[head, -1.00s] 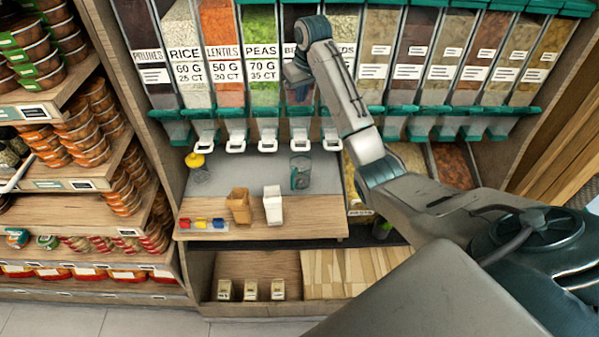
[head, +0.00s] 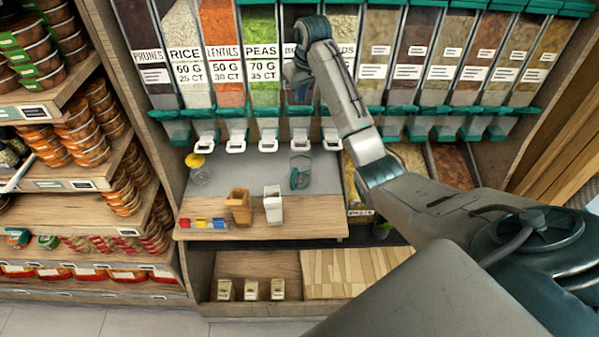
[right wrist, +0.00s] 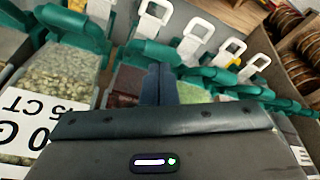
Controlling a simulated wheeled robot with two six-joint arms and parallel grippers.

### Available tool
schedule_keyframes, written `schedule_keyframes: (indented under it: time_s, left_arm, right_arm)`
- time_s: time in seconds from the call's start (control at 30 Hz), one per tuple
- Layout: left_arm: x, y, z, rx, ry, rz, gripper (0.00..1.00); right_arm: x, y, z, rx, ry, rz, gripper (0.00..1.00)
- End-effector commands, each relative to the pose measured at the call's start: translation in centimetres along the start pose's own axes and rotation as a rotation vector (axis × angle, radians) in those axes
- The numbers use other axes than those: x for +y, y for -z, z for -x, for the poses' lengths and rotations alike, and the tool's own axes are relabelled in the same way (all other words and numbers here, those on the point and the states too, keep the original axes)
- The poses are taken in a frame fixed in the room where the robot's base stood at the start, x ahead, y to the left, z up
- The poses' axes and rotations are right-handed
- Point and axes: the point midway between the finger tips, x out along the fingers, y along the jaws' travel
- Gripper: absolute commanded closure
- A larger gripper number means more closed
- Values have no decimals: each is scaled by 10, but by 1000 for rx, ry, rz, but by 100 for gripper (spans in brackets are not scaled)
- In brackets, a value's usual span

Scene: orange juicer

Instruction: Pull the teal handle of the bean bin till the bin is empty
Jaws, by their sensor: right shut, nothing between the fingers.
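The bean bin (head: 299,96) is in the middle of the row in the head view, its label mostly covered by my right arm. In the right wrist view dark red contents of this bin (right wrist: 126,84) show through its clear front. Its teal handle (right wrist: 153,53) lies just beyond my fingertips; whether they touch it I cannot tell. My right gripper (right wrist: 158,72) is shut with nothing between its dark fingers. In the head view this gripper (head: 297,72) is in front of the bin. My left gripper is not in view.
The peas bin (head: 261,80) and other bins stand close on both sides, with white spouts (head: 268,143) below.

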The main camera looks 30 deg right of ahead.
Motion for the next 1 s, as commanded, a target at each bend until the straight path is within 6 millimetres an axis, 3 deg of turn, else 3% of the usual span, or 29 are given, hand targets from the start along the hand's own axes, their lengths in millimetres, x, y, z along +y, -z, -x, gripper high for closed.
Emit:
schedule_keyframes:
  time_s: [1.0]
  left_arm:
    - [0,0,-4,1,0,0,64]
  right_arm:
    - [-2,-12,-36,-2,0,0,100]
